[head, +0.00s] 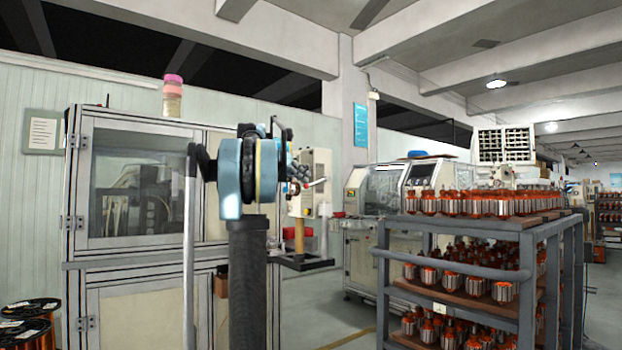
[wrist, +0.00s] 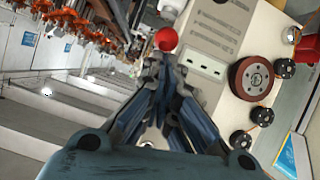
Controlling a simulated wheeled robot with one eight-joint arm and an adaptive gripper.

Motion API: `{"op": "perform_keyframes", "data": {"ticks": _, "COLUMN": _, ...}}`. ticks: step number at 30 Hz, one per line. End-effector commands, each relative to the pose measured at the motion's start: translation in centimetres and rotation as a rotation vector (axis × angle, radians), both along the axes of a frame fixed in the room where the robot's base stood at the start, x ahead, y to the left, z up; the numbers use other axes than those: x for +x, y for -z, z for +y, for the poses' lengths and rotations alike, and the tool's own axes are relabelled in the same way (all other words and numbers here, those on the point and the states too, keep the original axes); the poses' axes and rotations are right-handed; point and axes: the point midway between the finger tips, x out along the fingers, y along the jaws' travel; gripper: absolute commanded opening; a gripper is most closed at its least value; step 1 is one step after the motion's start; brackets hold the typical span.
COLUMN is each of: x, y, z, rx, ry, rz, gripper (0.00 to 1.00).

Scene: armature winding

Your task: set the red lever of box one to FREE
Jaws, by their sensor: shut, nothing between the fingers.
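A round red knob (wrist: 166,39), which looks like the lever's end, shows just beyond my fingertips in the wrist view. My gripper (wrist: 163,62) is shut and empty, its dark fingers drawn together. Whether it touches the knob I cannot tell. The cream box (wrist: 210,75) lies beside and beyond the fingers, with a dark red wheel and several black knobs on its face. In the head view, my gripper (head: 298,172) is in front of the box (head: 311,203), partly hidden by my arm. The lever's shaft and any FREE marking are not readable.
A grey rack (head: 527,270) with several orange and silver armatures stands at the right. A glazed machine cabinet (head: 140,250) stands at the left, behind my arm. Copper wire spools (head: 30,322) lie at the lower left. Clear floor (head: 345,335) shows between cabinet and rack.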

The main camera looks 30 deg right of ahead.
Motion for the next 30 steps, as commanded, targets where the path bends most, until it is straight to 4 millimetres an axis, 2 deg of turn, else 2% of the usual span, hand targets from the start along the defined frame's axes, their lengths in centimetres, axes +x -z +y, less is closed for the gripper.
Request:
{"op": "perform_keyframes", "data": {"ticks": 3, "x": 0.7, "y": 1.0, "z": 1.7, "rx": -0.022, "ry": -0.02, "rz": -0.005, "gripper": 0.0}}
{"op": "perform_keyframes", "data": {"ticks": 10, "x": 0.7, "y": 2.5, "z": 1.6, "rx": -0.02, "ry": -0.019, "rz": -0.004, "gripper": 0.0}}
{"op": "perform_keyframes", "data": {"ticks": 22, "x": 0.7, "y": 2.4, "z": 1.6, "rx": -0.019, "ry": -0.019, "rz": -0.004, "gripper": 0.0}}
{"op": "perform_keyframes", "data": {"ticks": 30, "x": 0.7, "y": 1.5, "z": 1.5, "rx": -0.02, "ry": -0.019, "rz": -0.004, "gripper": 0.0}}
